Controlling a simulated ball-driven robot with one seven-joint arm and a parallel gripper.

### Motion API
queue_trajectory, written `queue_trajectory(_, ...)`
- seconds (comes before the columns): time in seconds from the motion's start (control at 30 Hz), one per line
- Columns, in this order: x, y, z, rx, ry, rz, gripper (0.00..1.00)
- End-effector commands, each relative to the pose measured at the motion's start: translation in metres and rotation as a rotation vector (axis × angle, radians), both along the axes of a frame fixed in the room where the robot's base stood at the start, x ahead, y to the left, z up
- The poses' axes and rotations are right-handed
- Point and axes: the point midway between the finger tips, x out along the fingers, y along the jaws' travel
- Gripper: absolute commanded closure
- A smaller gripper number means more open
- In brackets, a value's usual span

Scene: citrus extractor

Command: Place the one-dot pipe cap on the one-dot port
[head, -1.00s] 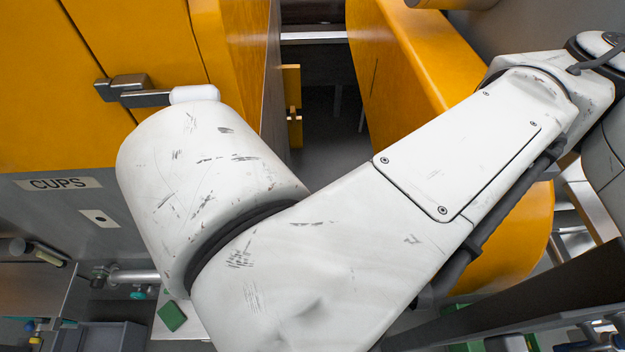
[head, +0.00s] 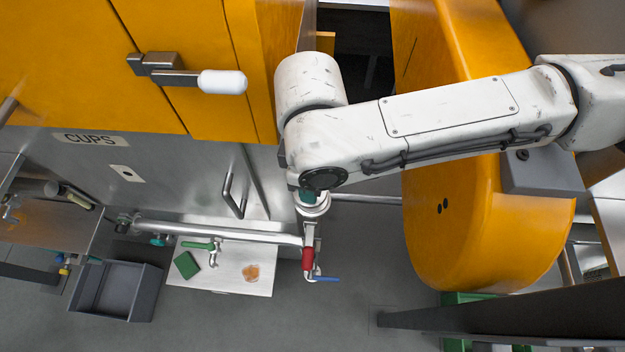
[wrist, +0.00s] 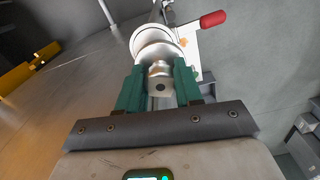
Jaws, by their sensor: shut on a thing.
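My gripper (head: 308,197) points down at the centre of the head view, largely hidden under my arm. In the wrist view its green fingers (wrist: 158,86) are shut on the pipe cap (wrist: 160,83), a pale metal piece with one dark dot on the end facing the camera. A round pale metal flange (wrist: 157,45) lies just beyond the fingers. In the head view the cap (head: 315,207) is over a short upright pipe fitting (head: 309,236). I cannot tell whether they touch. No dot mark on the port is visible.
A red-handled valve (head: 308,258) and a blue lever (head: 326,279) are just below the gripper. A horizontal pipe (head: 230,233) runs left. A white board (head: 215,281) holds a green sponge (head: 187,264). The orange housing (head: 480,230) with two dots stands right.

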Motion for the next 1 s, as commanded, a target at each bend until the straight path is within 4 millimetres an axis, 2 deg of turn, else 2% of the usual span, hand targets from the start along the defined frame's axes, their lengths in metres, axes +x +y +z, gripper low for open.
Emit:
queue_trajectory(0.27, 0.012, -0.002, -0.015, 0.0, 0.0, 0.0, 0.98)
queue_trajectory(0.5, 0.012, -0.001, -0.044, 0.001, 0.0, 0.001, 0.98)
queue_trajectory(0.87, 0.011, -0.001, -0.049, 0.002, 0.002, 0.0, 0.98)
queue_trajectory(0.9, 0.011, -0.001, -0.048, 0.001, 0.001, 0.0, 0.63)
queue_trajectory(1.0, 0.011, -0.001, -0.048, 0.001, 0.001, 0.0, 0.54)
